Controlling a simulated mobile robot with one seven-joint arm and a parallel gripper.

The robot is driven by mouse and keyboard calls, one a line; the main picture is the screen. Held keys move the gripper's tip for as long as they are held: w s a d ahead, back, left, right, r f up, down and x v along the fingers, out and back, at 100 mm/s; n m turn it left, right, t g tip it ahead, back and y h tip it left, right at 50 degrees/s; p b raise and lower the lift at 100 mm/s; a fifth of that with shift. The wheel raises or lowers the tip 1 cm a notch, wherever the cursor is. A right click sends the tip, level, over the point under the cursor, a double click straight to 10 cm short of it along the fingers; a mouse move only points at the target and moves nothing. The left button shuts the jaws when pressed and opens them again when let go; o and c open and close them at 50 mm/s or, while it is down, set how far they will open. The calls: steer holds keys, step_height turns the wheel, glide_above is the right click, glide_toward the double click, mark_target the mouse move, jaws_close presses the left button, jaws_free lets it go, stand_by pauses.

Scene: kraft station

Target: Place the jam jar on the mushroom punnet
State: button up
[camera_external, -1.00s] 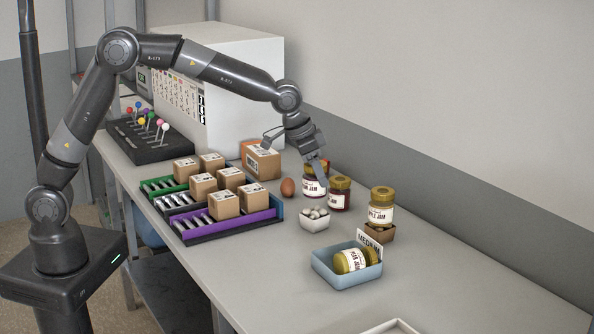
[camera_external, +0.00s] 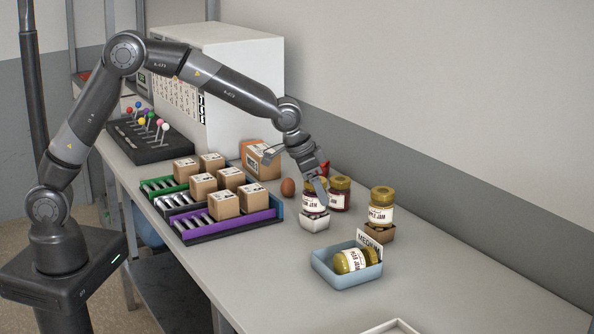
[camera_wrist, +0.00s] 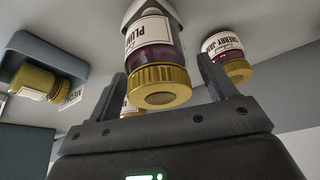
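The plum jam jar (camera_external: 314,198), dark with a gold lid, stands upright at the white mushroom punnet (camera_external: 313,223), over the mushrooms it hides. It also shows in the wrist view (camera_wrist: 152,52), lid toward the camera. My gripper (camera_external: 312,184) is over the jar with its fingers on either side. In the wrist view (camera_wrist: 162,66) a narrow gap shows between the lid and the right finger, while the left finger is close beside it. The fingers look open around the jar. The exact contact between jar and punnet is not clear.
A cherry jam jar (camera_external: 340,192) stands close behind. A yellow jam jar (camera_external: 381,207) stands on a brown punnet (camera_external: 377,235). Another yellow jar lies in a blue tray (camera_external: 344,279) with a card. A brown egg (camera_external: 288,187) is at left.

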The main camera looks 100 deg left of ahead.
steer(key=v, duration=1.2)
steer(key=shift+r, duration=0.2)
steer(key=s+d+r+m+t, duration=0.1)
steer(key=s+d+r, duration=0.2)
steer(key=s+d, duration=0.55)
steer(key=s+d+r+m, duration=0.1)
steer(key=s+d+r, duration=0.2)
steer(key=s+d, duration=0.55)
steer(key=s+d+f+m+h, duration=0.1)
steer(key=s+d+f, duration=0.1)
steer(key=s, duration=0.7)
steer(key=s+d+f+m, duration=0.1)
steer(key=s+d+f, duration=0.1)
steer(key=s+d, duration=0.3)
steer(key=s, duration=0.3)
steer(key=shift+s+d+f+t+h, duration=0.3)
steer(key=shift+s+f+h, duration=0.05)
steer(key=shift+h, duration=0.05)
